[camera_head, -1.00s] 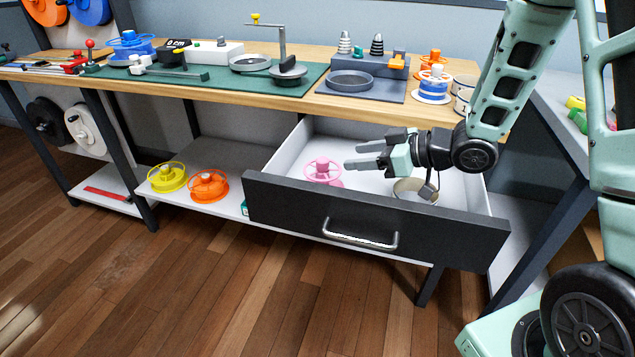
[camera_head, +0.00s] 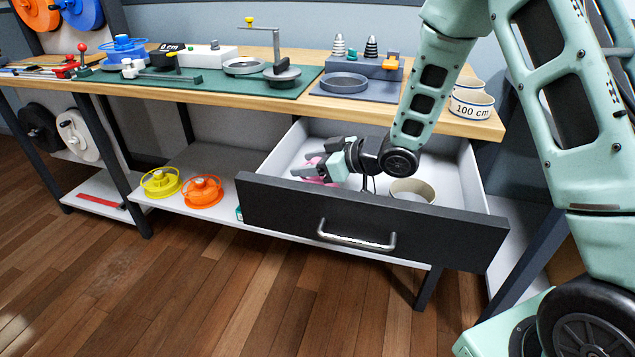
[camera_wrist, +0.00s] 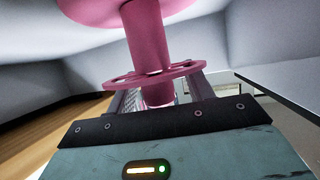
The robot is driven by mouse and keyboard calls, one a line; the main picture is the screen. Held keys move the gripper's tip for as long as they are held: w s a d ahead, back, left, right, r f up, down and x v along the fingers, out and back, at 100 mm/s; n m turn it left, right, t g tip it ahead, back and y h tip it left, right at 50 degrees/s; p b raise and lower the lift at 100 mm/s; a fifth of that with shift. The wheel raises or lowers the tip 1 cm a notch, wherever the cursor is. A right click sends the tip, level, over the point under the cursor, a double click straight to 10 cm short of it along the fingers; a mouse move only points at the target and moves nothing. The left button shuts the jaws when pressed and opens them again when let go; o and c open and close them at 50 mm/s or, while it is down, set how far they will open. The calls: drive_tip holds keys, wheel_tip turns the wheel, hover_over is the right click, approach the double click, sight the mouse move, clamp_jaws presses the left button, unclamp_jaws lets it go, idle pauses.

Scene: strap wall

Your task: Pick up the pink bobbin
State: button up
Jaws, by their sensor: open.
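The pink bobbin (camera_head: 317,165) is inside the open drawer (camera_head: 463,171), toward its left side. In the head view my gripper (camera_head: 306,168) is lowered into the drawer at the bobbin and covers much of it. In the wrist view the pink bobbin (camera_wrist: 148,40) is close, with its flange and post in front of the gripper's palm. Parts of my gripper's fingers (camera_wrist: 158,95) show on either side of the lower post. The jaws are open; I cannot tell whether either finger touches the bobbin.
A round pale container (camera_head: 411,190) sits in the drawer to the right of my gripper. The dark drawer front (camera_head: 290,212) rises close below the gripper. The yellow bobbin (camera_head: 160,182) and orange bobbin (camera_head: 202,191) are on the lower shelf. The workbench (camera_head: 300,105) edge runs above the drawer.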

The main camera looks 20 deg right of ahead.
drive_tip(key=c, duration=1.1)
